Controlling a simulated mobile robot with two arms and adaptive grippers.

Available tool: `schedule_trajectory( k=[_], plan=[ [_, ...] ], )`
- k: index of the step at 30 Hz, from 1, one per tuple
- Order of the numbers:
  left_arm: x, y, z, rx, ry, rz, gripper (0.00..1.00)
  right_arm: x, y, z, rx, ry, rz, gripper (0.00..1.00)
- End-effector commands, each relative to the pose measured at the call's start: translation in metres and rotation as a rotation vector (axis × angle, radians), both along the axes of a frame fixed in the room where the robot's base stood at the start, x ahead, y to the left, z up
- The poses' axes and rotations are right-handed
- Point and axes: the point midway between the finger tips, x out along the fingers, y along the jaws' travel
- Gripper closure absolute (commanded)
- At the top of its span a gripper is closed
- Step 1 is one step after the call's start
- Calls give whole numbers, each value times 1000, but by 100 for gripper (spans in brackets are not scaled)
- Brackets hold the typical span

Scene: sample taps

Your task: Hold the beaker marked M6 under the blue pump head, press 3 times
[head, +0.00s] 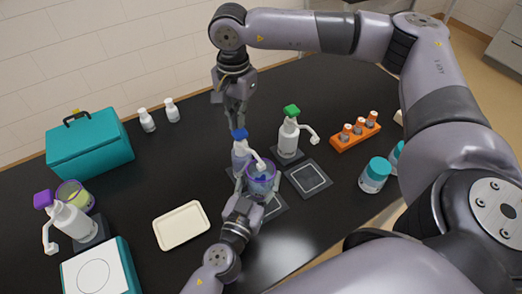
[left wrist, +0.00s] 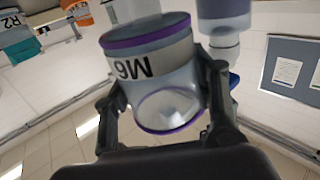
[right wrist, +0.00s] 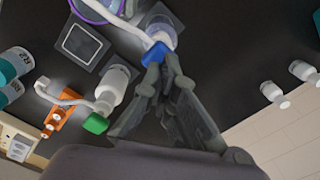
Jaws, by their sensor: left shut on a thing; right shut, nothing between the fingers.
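The beaker marked M6 (head: 261,180), clear with a purple rim, shows its label in the left wrist view (left wrist: 140,66). My left gripper (head: 257,188) is shut around its sides, and its fingers flank the beaker in the left wrist view (left wrist: 165,90). The beaker is at the front of the blue-headed pump bottle, by its white spout. The blue pump head (head: 239,134) also shows in the right wrist view (right wrist: 157,53). My right gripper (head: 236,120) is shut and empty, pointing down just above the blue head. I cannot tell whether it touches.
A green-headed pump (head: 290,130) stands right of the blue one, with a square pad (head: 308,178) in front. A purple-headed pump (head: 70,218), a teal box (head: 90,145) and a cream tray (head: 181,226) are left. An orange rack (head: 355,137) and teal-lidded jars (head: 376,174) are right.

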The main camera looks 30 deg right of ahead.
Motion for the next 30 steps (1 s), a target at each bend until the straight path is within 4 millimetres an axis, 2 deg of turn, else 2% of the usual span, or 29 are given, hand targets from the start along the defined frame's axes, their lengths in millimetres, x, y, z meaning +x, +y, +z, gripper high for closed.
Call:
schedule_trajectory(
  k=[30],
  plan=[
    [0, 0, 1, -1, -1, 0, 78, 0, 0, -27, 0, 1, 0, 100]
  ],
)
